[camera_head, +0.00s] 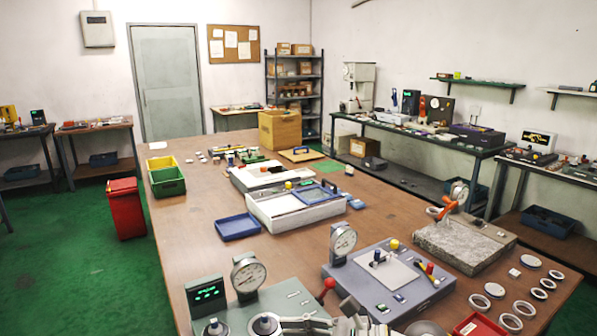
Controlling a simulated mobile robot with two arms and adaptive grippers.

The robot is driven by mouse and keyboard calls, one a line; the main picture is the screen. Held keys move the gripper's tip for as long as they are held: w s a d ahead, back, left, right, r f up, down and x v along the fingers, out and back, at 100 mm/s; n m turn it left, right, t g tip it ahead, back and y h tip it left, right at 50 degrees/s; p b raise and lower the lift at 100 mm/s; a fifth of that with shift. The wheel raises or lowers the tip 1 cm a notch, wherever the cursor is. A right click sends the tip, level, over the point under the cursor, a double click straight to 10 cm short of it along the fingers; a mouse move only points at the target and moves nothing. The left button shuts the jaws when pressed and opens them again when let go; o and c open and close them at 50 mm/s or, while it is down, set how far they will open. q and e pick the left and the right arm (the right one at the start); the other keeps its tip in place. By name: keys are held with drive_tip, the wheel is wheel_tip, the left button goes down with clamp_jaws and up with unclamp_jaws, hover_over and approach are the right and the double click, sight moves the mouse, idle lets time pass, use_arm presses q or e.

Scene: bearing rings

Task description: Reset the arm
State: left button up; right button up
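No whole arm of mine shows in the head view. Grey metal linkage parts (330,323) are cut off by the bottom edge, in front of the dial-gauge stands. They look like part of a gripper, perhaps my right one, but its fingers cannot be made out. I see no left arm coming in from the left. Several steel bearing rings (524,308) lie on the workbench (190,228) at the lower right, apart from the linkage.
A grey gauge stand with a dial (248,274) and a grey fixture (385,283) crowd the near bench. A granite block (455,246) and a red tray (480,326) are at the right. A blue tray (238,227) lies farther back. Bare bench shows at the left.

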wheel_tip(320, 180, up, 8)
drive_tip(key=w+d+f+m+t+y, duration=0.1)
drive_tip(key=m+t+y, duration=0.2)
drive_tip(key=m+t, duration=0.5)
drive_tip(key=w+d+r+m+t+h, duration=0.2)
drive_tip(key=d+m+t+h, duration=0.4)
drive_tip(key=m, duration=0.8)
drive_tip(key=s+d+f+m+g+h, duration=0.2)
drive_tip(key=s+d+f+m+h, duration=0.1)
drive_tip(key=d+f+m+h, duration=1.45)
drive_tip(key=s+a+f+m+g+y, duration=0.1)
drive_tip(key=s+f+m+g+y, duration=0.35)
drive_tip(key=s, duration=0.65)
drive_tip(key=s+a+f+m+g+y, duration=0.1)
drive_tip(key=s+a+f+m+g, duration=0.1)
drive_tip(key=s+f+m+g, duration=0.75)
drive_tip(key=s+f+n+t, duration=0.1)
drive_tip(key=s+f+n, duration=0.1)
drive_tip(key=f, duration=1.1)
drive_tip(key=s+f+n, duration=0.2)
drive_tip(key=f, duration=1.1)
drive_tip(key=s+d+f+g, duration=0.1)
drive_tip(key=s+d+f, duration=0.2)
drive_tip(key=s+f, duration=1.2)
drive_tip(key=shift+s+f, duration=0.2)
drive_tip(key=shift+s, duration=0.65)
